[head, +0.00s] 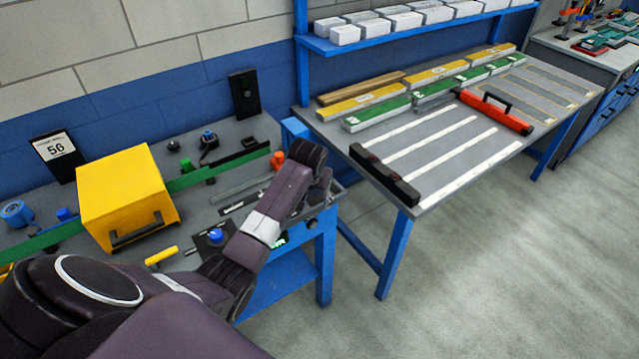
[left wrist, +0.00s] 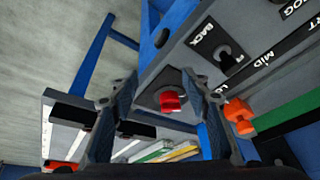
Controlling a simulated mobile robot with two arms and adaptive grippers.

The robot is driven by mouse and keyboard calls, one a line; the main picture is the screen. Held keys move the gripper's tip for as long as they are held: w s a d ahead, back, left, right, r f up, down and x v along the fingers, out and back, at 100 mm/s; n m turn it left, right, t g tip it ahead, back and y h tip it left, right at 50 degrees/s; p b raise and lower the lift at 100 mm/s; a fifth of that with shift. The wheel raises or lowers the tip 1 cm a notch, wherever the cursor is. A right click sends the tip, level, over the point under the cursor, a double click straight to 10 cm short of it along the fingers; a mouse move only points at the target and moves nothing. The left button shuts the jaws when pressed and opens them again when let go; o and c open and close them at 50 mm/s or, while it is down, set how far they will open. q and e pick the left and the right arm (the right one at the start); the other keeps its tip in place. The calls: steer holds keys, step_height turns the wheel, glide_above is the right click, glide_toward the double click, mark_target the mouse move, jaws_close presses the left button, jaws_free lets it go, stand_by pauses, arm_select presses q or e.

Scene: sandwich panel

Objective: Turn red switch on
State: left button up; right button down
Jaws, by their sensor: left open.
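The red switch (left wrist: 170,101) is a round red knob on a dark plate on the grey panel face, seen in the left wrist view. My left gripper (left wrist: 160,80) is open, with one finger on each side of the knob in that picture. The knob appears between the fingers but beyond them, and I cannot see any contact. In the head view, my left gripper (head: 322,188) is at the right end of the workbench, by its front corner. My own arm hides the red switch there. My right gripper is not in view.
An orange knob (left wrist: 240,120) sits beside the red switch. A black selector (left wrist: 229,57) near a BACK label is also close. A yellow box (head: 125,195) stands on the bench to the left. A second table (head: 440,150) with strips stands at right. The floor in front is clear.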

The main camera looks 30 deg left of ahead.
arm_select(q)
steer(key=shift+n, duration=0.7)
steer(key=w+a+r, duration=0.2)
steer(key=w, duration=0.1)
steer(key=w+a+r, duration=0.1)
steer(key=w+r, duration=0.1)
steer(key=shift+w, duration=0.1)
steer(key=shift+x, duration=3.2)
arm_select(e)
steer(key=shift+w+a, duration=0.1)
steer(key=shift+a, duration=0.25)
arm_select(q)
steer(key=c, duration=1.1)
